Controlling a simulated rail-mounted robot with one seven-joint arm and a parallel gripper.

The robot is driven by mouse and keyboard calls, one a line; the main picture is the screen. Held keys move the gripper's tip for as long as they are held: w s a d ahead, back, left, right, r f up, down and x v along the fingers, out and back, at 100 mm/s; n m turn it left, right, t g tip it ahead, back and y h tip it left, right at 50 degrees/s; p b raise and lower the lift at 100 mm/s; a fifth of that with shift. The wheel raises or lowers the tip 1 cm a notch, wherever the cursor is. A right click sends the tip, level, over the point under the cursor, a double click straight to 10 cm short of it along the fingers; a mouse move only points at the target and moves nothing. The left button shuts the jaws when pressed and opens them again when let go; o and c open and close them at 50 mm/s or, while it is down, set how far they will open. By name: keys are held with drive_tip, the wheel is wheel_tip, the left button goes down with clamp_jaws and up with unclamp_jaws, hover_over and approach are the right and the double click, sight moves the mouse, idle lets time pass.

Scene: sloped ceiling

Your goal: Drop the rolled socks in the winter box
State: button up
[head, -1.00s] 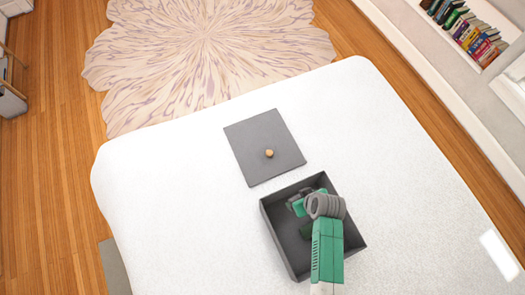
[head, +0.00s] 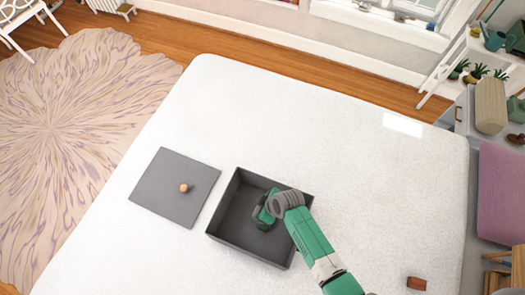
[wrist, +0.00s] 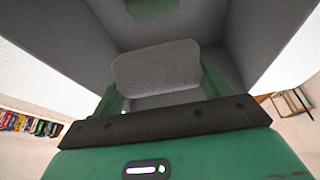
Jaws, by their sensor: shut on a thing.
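The open dark grey box (head: 234,232) stands on the white bed, and I take it to be the winter box. My gripper (head: 262,217) reaches down inside its walls. In the wrist view my gripper (wrist: 160,85) is shut on a light grey, rounded fabric bundle, the rolled socks (wrist: 157,67). Grey box walls surround the bundle there. I cannot tell whether the bundle touches the box floor. In the head view my arm and gripper hide the socks.
The flat grey lid (head: 165,196) with a round wooden knob lies on the bed left of the box. A small brown block (head: 416,283) lies near the bed's lower right. The white bed (head: 330,130) is clear behind the box. A pink cushioned seat (head: 502,190) is at right.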

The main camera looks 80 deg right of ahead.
drive_tip(key=shift+f, duration=0.25)
drive_tip(key=o, duration=1)
drive_tip(key=v, duration=0.8)
drive_tip(key=shift+p, duration=0.4)
drive_tip(key=shift+w, duration=0.1)
